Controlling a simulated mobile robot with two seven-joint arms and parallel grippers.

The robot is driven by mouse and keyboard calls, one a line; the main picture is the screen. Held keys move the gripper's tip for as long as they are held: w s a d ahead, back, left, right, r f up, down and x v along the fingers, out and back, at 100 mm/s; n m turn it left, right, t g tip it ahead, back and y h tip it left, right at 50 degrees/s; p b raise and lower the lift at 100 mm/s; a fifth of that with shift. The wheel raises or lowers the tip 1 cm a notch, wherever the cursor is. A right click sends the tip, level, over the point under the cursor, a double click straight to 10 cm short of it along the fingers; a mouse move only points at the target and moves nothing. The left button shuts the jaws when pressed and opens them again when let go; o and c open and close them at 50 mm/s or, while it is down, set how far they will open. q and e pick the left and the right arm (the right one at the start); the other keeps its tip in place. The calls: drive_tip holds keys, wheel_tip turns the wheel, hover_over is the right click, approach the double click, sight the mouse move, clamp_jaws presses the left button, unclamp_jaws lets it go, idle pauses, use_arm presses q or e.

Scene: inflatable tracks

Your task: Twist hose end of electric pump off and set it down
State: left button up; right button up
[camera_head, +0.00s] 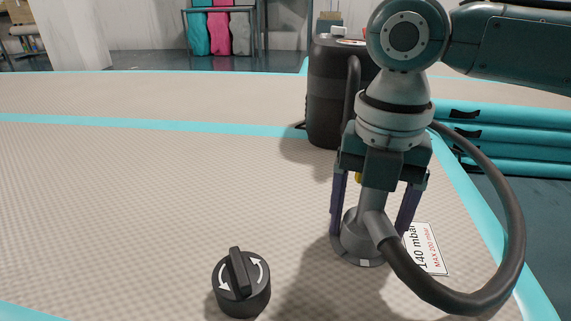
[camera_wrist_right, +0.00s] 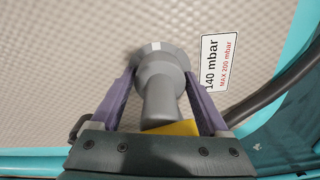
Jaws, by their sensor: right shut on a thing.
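My right gripper (camera_head: 369,232) points down and is shut on the grey hose end (camera_head: 371,208), with one purple finger on each side. The hose end also shows between the fingers in the wrist view (camera_wrist_right: 162,95). Its wide round foot is at the track surface; I cannot tell whether it is locked in the valve or loose. A dark hose (camera_head: 515,215) curves from it to the right and up behind my arm. The black electric pump (camera_head: 328,95) stands behind my gripper, partly hidden by my arm. My left gripper is not in view.
A black valve cap (camera_head: 241,286) with white arrows sits on the beige track (camera_head: 150,190) at front left. A pressure label (camera_head: 427,249) lies right of the hose end. Turquoise tubes (camera_head: 510,135) lie beyond the right edge. The track's left side is clear.

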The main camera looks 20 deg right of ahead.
drive_tip(key=shift+c, duration=0.8)
drive_tip(key=shift+r+n+p, duration=0.15)
drive_tip(key=shift+n+p, duration=0.35)
drive_tip(key=shift+n, duration=0.2)
drive_tip(key=n, duration=0.2)
drive_tip(key=shift+n+p, duration=0.3)
drive_tip(key=shift+p, duration=0.1)
drive_tip(key=shift+n, duration=0.6)
drive_tip(key=shift+n+p, duration=0.45)
drive_tip(key=shift+n, duration=0.75)
drive_tip(key=n, duration=0.2)
drive_tip(key=shift+n, duration=0.4)
